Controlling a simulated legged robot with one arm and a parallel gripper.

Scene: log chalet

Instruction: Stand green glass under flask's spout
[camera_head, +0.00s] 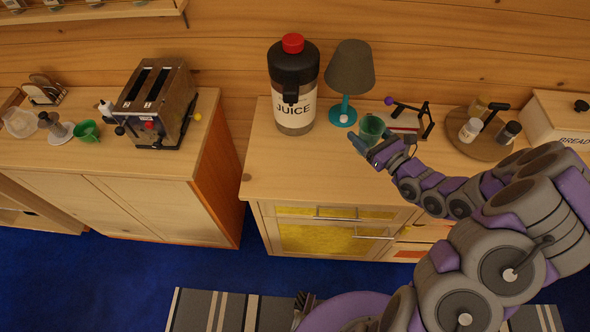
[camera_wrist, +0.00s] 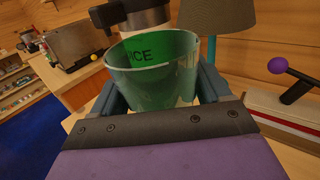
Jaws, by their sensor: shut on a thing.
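The green glass (camera_head: 371,129) is upright in my gripper (camera_head: 366,143), at the right of the flask. In the wrist view the green glass (camera_wrist: 155,72) stands between the two fingers, and the flask's label shows through it. My gripper (camera_wrist: 160,100) is shut on the glass. The juice flask (camera_head: 294,90), with a black top, red cap and black spout at the front, stands at the back of the counter. Whether the glass touches the counter is unclear.
A lamp (camera_head: 349,80) with a teal base stands right of the flask, close behind the glass. Right of it are a purple-knobbed stand (camera_head: 408,117) and a round tray (camera_head: 468,145) with shakers. The counter (camera_head: 290,165) before the flask is clear. A toaster (camera_head: 157,105) stands on the left counter.

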